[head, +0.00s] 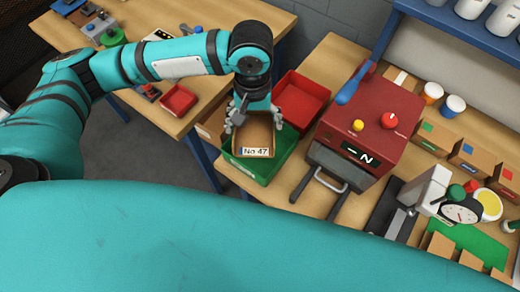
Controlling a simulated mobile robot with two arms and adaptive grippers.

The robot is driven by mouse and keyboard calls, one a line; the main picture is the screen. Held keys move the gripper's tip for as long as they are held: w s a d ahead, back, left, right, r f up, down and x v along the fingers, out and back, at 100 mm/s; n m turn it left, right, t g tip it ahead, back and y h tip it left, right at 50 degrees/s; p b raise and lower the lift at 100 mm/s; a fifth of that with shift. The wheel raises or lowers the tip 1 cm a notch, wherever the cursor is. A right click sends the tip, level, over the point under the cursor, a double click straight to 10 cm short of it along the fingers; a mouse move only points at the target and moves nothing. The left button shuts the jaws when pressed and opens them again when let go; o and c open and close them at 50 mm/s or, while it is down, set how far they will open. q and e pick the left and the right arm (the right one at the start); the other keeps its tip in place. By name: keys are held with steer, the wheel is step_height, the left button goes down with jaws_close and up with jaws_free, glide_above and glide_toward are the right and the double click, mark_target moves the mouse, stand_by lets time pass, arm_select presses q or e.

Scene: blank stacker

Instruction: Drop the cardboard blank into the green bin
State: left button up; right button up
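The brown cardboard blank (257,135) is at the green bin (284,146), below my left gripper. A white "No 47" label shows at the blank's near edge. I cannot tell from this view whether the blank rests on the bin's floor or sits higher. My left gripper (252,118) points down over the bin, its fingers spread wide, one at each side of the blank. It looks open; contact with the blank is not clear. My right gripper is out of view.
A red bin (301,100) stands just behind the green bin. A dark red machine (370,125) with a blue lever and front handle stands to the right. A dial scale (459,212) is at far right. A second wooden table (150,30) holds a small red tray (179,99).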

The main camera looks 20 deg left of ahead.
arm_select(q)
steer(key=shift+o, duration=0.6)
steer(key=shift+r, duration=0.25)
step_height(320, 180, up, 12)
steer(key=shift+f, duration=0.25)
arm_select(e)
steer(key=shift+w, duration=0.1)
